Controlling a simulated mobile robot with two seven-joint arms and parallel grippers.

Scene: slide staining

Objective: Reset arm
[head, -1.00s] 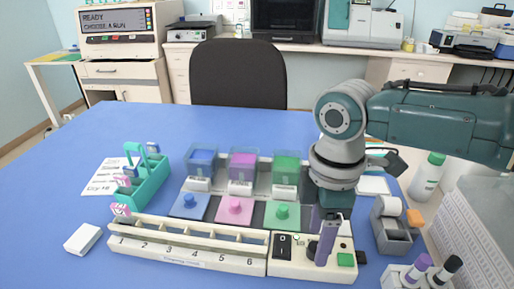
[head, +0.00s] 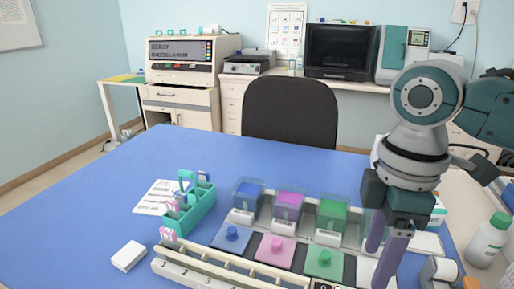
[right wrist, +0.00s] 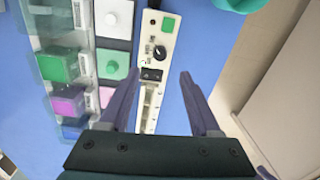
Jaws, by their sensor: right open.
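My right gripper (head: 384,262) hangs fingers down at the right of the blue table, over the right end of the staining station. In the right wrist view its two purple fingers (right wrist: 158,98) are spread apart with nothing between them. Below them is the white strip with a dark knob, a black switch and a green button (right wrist: 168,25). My left gripper does not show in any view.
Blue, magenta and green jars (head: 333,214) stand in a row, with coloured lids in front. A teal slide rack (head: 196,212) and a white block (head: 128,255) are at left. A white bottle (head: 488,240) stands at right. The table's back left is clear.

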